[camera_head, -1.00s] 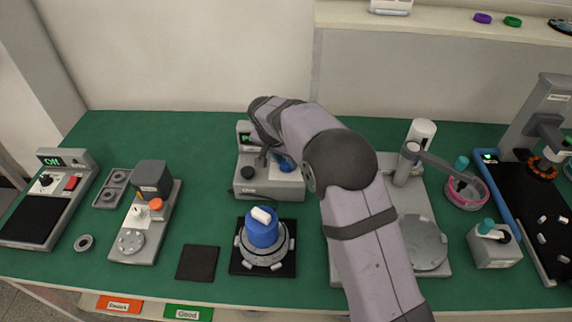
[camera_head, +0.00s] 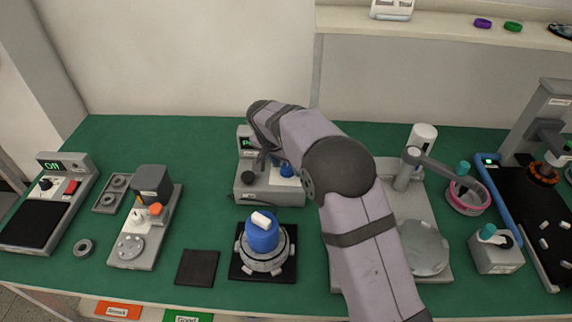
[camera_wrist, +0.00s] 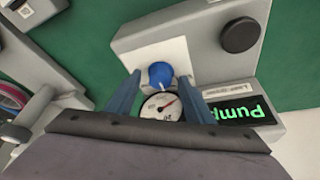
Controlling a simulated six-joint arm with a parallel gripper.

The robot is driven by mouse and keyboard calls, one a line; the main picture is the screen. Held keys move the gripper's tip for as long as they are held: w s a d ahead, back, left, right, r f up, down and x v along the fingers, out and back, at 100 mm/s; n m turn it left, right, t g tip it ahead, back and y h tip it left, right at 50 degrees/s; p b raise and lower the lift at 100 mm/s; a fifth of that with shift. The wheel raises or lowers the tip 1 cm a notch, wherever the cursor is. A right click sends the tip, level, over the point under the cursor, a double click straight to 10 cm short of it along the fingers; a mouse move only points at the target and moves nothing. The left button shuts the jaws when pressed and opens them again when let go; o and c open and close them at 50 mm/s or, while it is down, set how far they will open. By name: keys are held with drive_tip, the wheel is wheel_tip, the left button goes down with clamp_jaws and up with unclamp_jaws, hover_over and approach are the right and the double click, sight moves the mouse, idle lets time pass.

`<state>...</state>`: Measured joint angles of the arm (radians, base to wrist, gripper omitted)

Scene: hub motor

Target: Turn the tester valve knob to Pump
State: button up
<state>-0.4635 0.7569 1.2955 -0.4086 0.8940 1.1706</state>
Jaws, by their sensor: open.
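The tester (camera_head: 270,190) is a grey box at the middle back of the green table. Its blue valve knob (camera_wrist: 160,74) sits on a white panel in the wrist view, its white pointer mark toward the gauge (camera_wrist: 162,107). A lit green display (camera_wrist: 240,111) reads "Pump". My gripper (camera_wrist: 158,82) is open, its two blue-grey fingers on either side of the knob, apart from it as far as I can see. In the head view my arm reaches over the tester, and the knob (camera_head: 287,170) shows beside my wrist.
A black round knob (camera_wrist: 239,35) is also on the tester. A hub with a blue cap (camera_head: 262,237) stands on a black mat in front. A grey press-like stand (camera_head: 425,245) is to the right.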

sight(282, 181)
drive_tip(key=b+v, duration=0.1)
drive_tip(key=v, duration=0.6)
drive_tip(key=shift+b, duration=0.35)
drive_tip(key=shift+s+r, duration=0.15)
drive_tip(key=s+d+f+n+g+p, duration=0.1)
drive_tip(key=s+d+n+g+p, duration=0.15)
drive_tip(key=s+d, duration=1)
drive_tip(key=s+d+f+n+y+p, duration=0.1)
drive_tip(key=s+d+f, duration=0.1)
drive_tip(key=s, duration=0.6)
drive_tip(key=s+d+f+n+g+y, duration=0.1)
drive_tip(key=s+d+f+n, duration=0.1)
drive_tip(key=s+d, duration=0.3)
drive_tip(key=s, duration=0.4)
drive_tip(key=shift+s+p, duration=0.25)
drive_tip(key=shift+p, duration=0.15)
drive_tip(key=shift+d, duration=0.1)
